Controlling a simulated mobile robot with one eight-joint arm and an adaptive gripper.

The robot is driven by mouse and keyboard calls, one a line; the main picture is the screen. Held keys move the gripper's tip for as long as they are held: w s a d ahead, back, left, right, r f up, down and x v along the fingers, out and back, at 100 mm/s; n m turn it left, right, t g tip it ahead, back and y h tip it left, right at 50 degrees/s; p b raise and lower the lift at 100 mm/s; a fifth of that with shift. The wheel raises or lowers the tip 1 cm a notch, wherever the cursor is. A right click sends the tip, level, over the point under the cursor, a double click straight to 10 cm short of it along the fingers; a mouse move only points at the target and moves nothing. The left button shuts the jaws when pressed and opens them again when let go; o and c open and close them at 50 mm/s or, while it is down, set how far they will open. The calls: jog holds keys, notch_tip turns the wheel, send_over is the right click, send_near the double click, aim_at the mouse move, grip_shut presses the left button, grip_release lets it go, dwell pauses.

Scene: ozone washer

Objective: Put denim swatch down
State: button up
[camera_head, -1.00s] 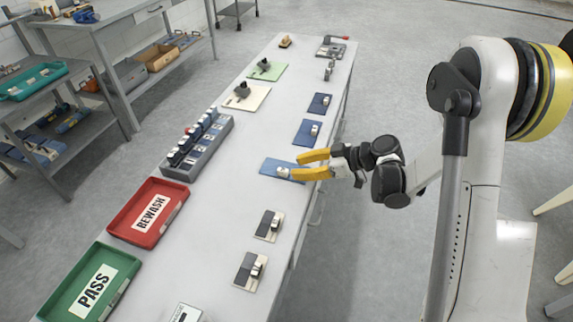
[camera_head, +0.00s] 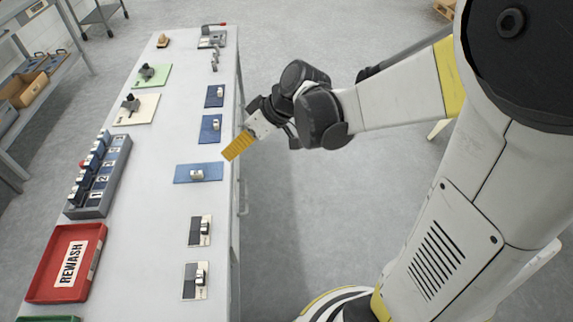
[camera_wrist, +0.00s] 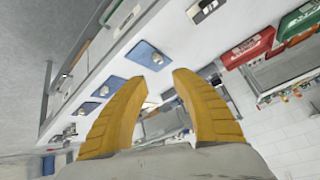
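The same swatch (camera_wrist: 143,50) shows beyond my fingers in the wrist view. Two smaller blue swatches, (camera_head: 213,101) and (camera_head: 206,135), lie farther up the table. My gripper (camera_head: 228,156) is above the table's right edge, just up and right of the largest swatch and apart from it. In the wrist view my gripper (camera_wrist: 162,80) has its yellow fingers spread with nothing held between them.
Two dark-and-cream swatches (camera_head: 195,231) (camera_head: 189,283) lie nearer. A grey numbered rack (camera_head: 110,185) and red REWASH tray (camera_head: 45,288) line the left side. Green (camera_head: 150,82) and cream (camera_head: 145,104) mats lie farther back. The table's middle strip is clear.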

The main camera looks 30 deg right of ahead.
jog(key=s+d+r+m+t+h, duration=0.1)
jog(key=s+d+r+m+h, duration=0.1)
jog(key=s, duration=0.5)
jog(key=s+d+r+m+t+h, duration=0.1)
jog(key=s+d+r+m+h, duration=0.2)
jog(key=s, duration=0.5)
jog(key=shift+s+d+r+m+t+h, duration=0.25)
jog(key=shift+d+m+h, duration=0.35)
jog(key=shift+d+m, duration=0.45)
jog(key=shift+w+a, duration=0.1)
jog(key=shift+a, duration=0.15)
